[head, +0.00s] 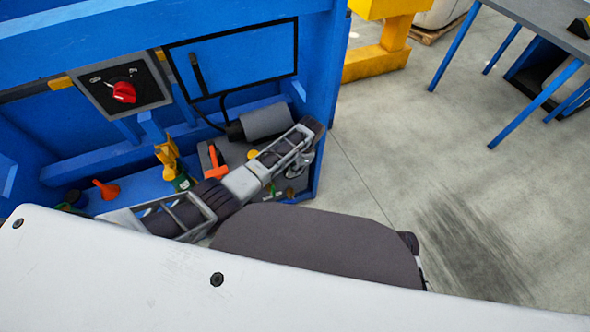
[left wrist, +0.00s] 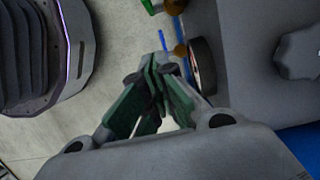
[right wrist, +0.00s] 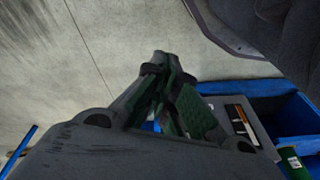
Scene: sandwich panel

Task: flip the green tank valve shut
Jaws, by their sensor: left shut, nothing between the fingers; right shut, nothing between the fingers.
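A small green handle (left wrist: 149,6) shows at the top edge of the left wrist view, beside a brass-coloured fitting (left wrist: 175,6); whether it is the green tank valve is unclear, as most of it is cut off. My left gripper (left wrist: 160,66) is shut and empty, its fingertips pointing toward these parts and apart from the green handle. In the head view my left gripper (head: 297,164) is small and partly hidden by my arm, at the right end of the blue bench. My right gripper (right wrist: 163,62) is shut and empty above the floor; I cannot pick it out in the head view.
A blue handle (left wrist: 180,49) and a round dark-rimmed part (left wrist: 204,66) are close to my left fingertips. The blue panel carries a red knob (head: 124,92). Orange handles (head: 214,160) and a yellow part (head: 168,156) stand on the bench. Open floor (head: 440,150) lies right.

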